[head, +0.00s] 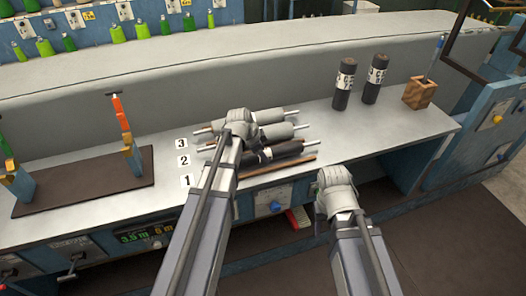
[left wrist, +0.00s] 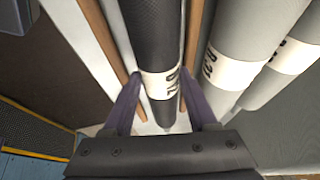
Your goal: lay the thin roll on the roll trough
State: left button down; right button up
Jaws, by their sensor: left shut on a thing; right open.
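My left gripper (left wrist: 163,108) is shut on a dark roll (left wrist: 152,45) with a white lettered band, which I take as the thin roll. In the left wrist view one finger is on each side of it. Brown wooden rails of the roll trough (left wrist: 193,45) run along both sides of the roll, and it lies lengthwise between them. Whether it rests fully on the trough I cannot tell. In the head view the dark roll (head: 285,151) shows beside my left wrist, which hides its middle. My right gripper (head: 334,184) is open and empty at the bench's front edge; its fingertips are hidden.
Two grey rolls (head: 275,116) lie behind the dark roll, beside number cards (head: 182,143). Two dark rolls (head: 344,84) stand upright at the back right, near a wooden holder (head: 420,92). A dark mat (head: 85,188) with stands lies at left.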

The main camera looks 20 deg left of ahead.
pick_arm(q)
jog(key=shift+c, duration=0.6)
grip_release()
jog(key=shift+r, duration=0.2)
pick_arm(e)
jog(key=shift+r, duration=0.15)
